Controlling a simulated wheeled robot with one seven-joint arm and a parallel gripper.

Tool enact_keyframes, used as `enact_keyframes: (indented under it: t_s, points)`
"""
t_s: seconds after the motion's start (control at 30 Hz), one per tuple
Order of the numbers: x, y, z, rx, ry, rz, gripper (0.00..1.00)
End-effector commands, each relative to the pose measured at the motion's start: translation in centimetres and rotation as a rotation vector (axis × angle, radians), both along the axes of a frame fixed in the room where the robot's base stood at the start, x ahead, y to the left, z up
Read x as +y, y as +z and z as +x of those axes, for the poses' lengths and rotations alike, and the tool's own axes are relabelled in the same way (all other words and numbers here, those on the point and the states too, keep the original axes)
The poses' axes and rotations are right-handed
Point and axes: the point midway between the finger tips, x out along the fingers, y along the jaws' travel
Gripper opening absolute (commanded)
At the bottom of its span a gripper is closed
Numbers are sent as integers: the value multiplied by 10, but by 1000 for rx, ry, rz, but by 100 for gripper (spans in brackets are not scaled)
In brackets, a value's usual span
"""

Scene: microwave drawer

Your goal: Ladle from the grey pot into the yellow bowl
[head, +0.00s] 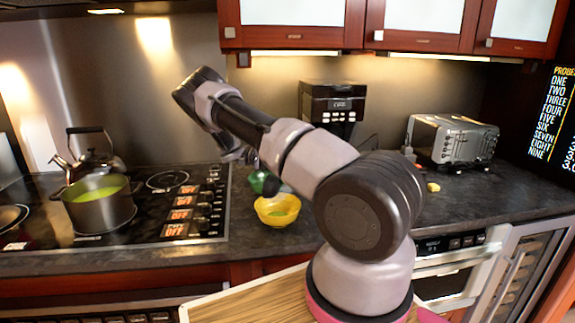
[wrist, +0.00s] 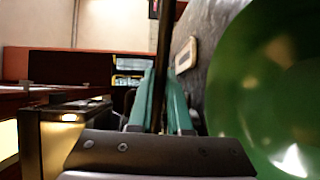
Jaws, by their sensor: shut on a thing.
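The grey pot (head: 100,212) stands on the stove at the left and holds green liquid (head: 97,194). My gripper is mostly hidden behind my arm in the head view. In the wrist view my gripper (wrist: 162,100) is shut, its teal fingers around a thin dark handle (wrist: 184,40), seemingly the ladle's. A large round green surface (wrist: 270,75) fills the right of the wrist view. A green object (head: 262,183) shows behind the yellow bowl; I cannot tell whether these are the same.
A kettle (head: 85,160) stands behind the pot. A coffee machine (head: 333,105) and a toaster oven (head: 452,138) stand at the back of the counter. A small yellow item (head: 433,187) lies at the right. Cabinets (head: 290,25) hang above.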

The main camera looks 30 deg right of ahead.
Motion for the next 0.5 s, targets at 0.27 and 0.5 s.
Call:
enact_keyframes:
  t_s: [0.27, 0.5]
  points:
    - [0, 0, 0, 0, 0, 0, 0]
    - [0, 4, 0, -63, -1, 63, 0]
